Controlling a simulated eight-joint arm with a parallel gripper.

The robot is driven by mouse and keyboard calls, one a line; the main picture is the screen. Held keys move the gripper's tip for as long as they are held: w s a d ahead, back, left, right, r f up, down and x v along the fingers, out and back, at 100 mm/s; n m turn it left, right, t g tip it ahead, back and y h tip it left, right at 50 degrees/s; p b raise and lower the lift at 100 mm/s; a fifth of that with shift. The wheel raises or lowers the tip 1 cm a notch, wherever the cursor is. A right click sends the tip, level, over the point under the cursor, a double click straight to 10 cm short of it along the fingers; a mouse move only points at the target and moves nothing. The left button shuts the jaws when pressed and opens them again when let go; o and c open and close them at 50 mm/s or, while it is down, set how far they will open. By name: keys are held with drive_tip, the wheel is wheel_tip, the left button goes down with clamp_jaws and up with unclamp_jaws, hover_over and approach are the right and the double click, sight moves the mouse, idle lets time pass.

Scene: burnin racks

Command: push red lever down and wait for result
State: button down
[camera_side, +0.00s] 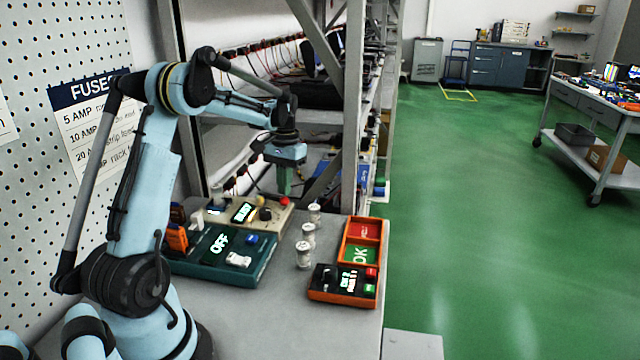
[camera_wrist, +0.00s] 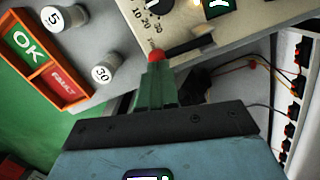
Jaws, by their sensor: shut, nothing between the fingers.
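The red lever's round red tip (camera_wrist: 155,56) shows in the wrist view directly in front of my fingertips, at the end of a dark bar or slot on the beige panel. In the side view the red tip (camera_side: 284,201) is at the panel's right end, just under my gripper (camera_side: 284,190). My green fingers (camera_wrist: 155,70) are shut with nothing between them and point at the tip. I cannot tell whether they touch it. The beige panel (camera_side: 225,221) has a lit display (camera_side: 243,212), whose text looks like "READY", and a black knob (camera_side: 265,214).
A green box (camera_side: 205,263) with an "OFF" display stands in front of the panel. White fuses (camera_side: 303,256) stand to its right. An orange tray (camera_side: 380,243) with FAULT and OK compartments and a black tester (camera_side: 322,280) lie at the bench's right. A rack post (camera_side: 353,110) rises behind.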

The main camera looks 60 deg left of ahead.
drive_tip(key=w, duration=0.1)
drive_tip(key=w+a+r, duration=0.1)
drive_tip(key=shift+w+a, duration=0.3)
drive_tip(key=shift+r, duration=0.2)
wheel_tip(320, 180, up, 12)
drive_tip(key=w, duration=0.1)
drive_tip(key=shift+a, duration=0.25)
idle(0.3)
drive_tip(key=shift+f, duration=0.1)
idle(0.4)
